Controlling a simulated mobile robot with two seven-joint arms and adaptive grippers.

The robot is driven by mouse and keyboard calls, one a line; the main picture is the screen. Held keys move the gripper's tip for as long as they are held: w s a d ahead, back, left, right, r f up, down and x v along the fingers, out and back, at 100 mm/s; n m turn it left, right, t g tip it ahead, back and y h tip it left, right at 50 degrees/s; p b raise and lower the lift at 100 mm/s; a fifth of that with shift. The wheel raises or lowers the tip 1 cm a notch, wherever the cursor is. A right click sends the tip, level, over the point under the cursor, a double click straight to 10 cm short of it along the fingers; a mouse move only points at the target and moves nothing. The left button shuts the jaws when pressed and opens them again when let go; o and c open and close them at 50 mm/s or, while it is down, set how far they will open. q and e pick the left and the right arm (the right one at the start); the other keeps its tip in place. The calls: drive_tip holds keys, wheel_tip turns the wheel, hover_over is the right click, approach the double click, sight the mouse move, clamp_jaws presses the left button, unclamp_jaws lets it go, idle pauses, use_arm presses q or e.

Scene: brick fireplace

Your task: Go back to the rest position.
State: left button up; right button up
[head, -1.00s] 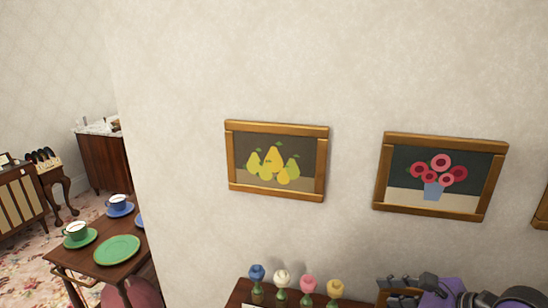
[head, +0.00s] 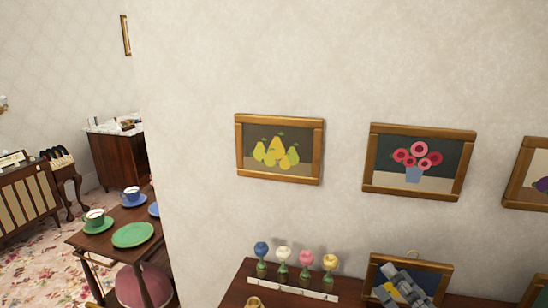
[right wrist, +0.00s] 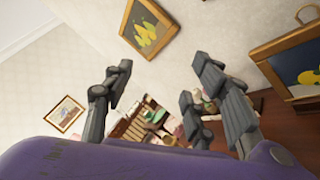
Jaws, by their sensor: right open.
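My right gripper (head: 403,284) shows at the bottom of the head view as grey fingers, in front of a small framed picture (head: 442,283) leaning on a dark wooden cabinet top. In the right wrist view its fingers (right wrist: 170,90) are spread wide, with nothing between them. A purple part of my own arm fills the bottom of that view. The same leaning picture, with yellow shapes, seems to show at the right of the wrist view (right wrist: 300,60), beside the fingers. My left gripper is not in view.
Framed pears (head: 280,175) and flowers (head: 419,185) hang above. A table (head: 102,243) with cups stands at left. The wall between is bare.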

drive_tip(key=s+d+f+m+h, duration=0.4)
drive_tip(key=d+f+m+h, duration=0.2)
drive_tip(key=d+m+h, duration=0.55)
drive_tip(key=s+d+f+m+g+h, duration=0.1)
drive_tip(key=s+f+m+g, duration=0.4)
drive_tip(key=f+m, duration=0.15)
drive_tip(key=s+f+m+g+h, duration=0.1)
drive_tip(key=s+f+m+g, duration=0.4)
drive_tip(key=f, duration=0.3)
drive_tip(key=s+a+f+m+g+y, duration=0.2)
drive_tip(key=s+a+f+m+g, duration=0.25)
drive_tip(key=s, duration=0.65)
drive_tip(key=s+a+f+m+g+y, duration=0.1)
drive_tip(key=s+a+f+g+y, duration=0.25)
drive_tip(key=s+a+f, duration=0.5)
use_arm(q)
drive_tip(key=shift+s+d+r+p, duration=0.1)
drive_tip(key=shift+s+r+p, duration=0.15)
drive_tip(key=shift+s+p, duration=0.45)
use_arm(e)
drive_tip(key=w+a+f+t, duration=0.2)
drive_tip(key=w+f+t, duration=0.4)
drive_tip(key=w+t, duration=0.1)
drive_tip(key=shift+w+a+f+n+t+y, duration=0.2)
drive_tip(key=shift+w+f+n+t+y, duration=0.15)
drive_tip(key=shift+w, duration=0.4)
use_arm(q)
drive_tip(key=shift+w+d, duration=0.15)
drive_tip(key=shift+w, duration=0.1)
